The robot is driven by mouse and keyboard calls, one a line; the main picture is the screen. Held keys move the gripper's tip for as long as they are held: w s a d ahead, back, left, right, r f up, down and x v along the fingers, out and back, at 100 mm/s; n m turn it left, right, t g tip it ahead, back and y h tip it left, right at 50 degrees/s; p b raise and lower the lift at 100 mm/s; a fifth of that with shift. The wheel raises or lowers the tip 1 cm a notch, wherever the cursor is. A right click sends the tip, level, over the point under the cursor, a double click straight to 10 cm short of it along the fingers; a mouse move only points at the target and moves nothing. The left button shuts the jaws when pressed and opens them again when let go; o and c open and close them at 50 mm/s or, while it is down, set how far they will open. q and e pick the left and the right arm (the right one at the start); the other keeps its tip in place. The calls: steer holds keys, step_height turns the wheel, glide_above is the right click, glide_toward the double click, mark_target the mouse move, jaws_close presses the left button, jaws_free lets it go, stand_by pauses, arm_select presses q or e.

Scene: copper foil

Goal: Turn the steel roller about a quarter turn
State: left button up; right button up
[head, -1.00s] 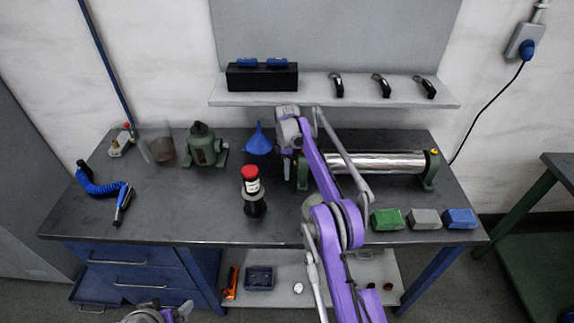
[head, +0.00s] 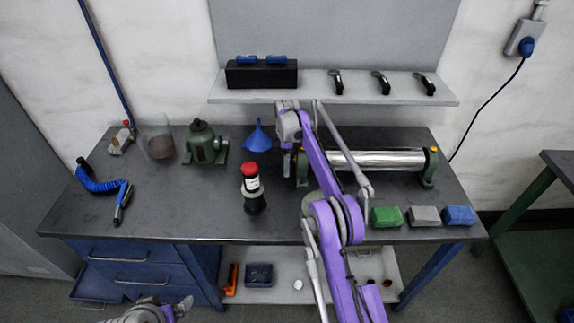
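The steel roller (head: 375,160) is a shiny horizontal cylinder at the right back of the dark bench. It sits between two green end stands, the right one (head: 430,167) topped with a yellow knob. My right gripper (head: 287,168) points down by the roller's left end, beside the left stand. Its fingers are small and partly hidden, so I cannot tell whether they are open or touch anything. My purple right arm crosses in front of the roller's left part. My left gripper (head: 184,306) is low at the bottom edge, off the bench; its finger state is unclear.
A bottle with a red cap (head: 250,180) stands on a dark base near the bench middle. A blue funnel (head: 258,138) and green device (head: 205,147) stand behind it. Green, grey and blue blocks (head: 424,216) lie at the front right. A shelf (head: 310,93) overhangs the back.

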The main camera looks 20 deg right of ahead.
step_height(320, 180, up, 8)
steer(key=shift+w+f+p, duration=0.15)
steer(key=shift+p, duration=0.5)
steer(key=shift+w+r, duration=0.1)
steer(key=shift+r, duration=0.45)
steer(key=shift+s+r, duration=0.25)
steer(key=shift+r, duration=0.15)
arm_select(q)
steer(key=shift+w+r, duration=0.3)
steer(key=shift+r, duration=0.25)
steer(key=shift+w+r, duration=0.3)
steer(key=shift+r, duration=0.2)
steer(key=shift+w, duration=0.1)
arm_select(e)
steer(key=shift+w+f, duration=0.1)
